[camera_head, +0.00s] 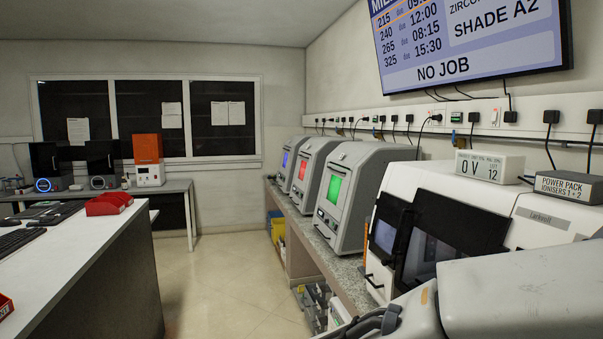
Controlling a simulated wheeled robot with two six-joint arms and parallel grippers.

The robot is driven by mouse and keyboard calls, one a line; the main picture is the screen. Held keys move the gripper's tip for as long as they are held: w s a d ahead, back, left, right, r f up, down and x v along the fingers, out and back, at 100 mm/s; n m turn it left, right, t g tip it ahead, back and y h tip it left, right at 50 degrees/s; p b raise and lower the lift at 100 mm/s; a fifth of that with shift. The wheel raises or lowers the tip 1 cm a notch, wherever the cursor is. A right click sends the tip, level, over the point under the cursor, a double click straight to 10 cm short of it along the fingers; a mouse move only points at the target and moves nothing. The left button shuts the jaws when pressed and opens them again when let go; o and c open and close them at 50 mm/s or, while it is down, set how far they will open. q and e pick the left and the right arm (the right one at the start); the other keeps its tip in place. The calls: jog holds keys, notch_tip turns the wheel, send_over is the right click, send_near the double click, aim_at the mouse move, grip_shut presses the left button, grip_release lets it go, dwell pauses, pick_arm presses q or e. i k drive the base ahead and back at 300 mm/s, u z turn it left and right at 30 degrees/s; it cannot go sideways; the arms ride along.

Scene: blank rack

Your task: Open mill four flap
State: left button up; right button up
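A row of milling machines stands on the counter along the right wall. Three are grey, with a blue (285,158), a red (302,169) and a green (334,188) lit panel. The nearest machine, white with dark front panels (455,222), is fourth from the far end; I cannot read a number on it. One black-framed panel (388,226) sits at its left, and a larger dark panel stands to the right. I cannot tell whether its flap is open. My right arm seems to cover its lower part at bottom right. Neither gripper shows.
A white bench (80,262) with red trays (108,203) and keyboards is at left. The floor aisle (225,285) between bench and counter is clear. Boxes (318,305) stand under the counter. A meter box (490,166) and a power pack (568,187) sit on the nearest machine.

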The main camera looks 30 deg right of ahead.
aim_at(303, 168)
jog(key=z, duration=0.3)
jog(key=i, duration=6.5)
jog(key=z, duration=1.9)
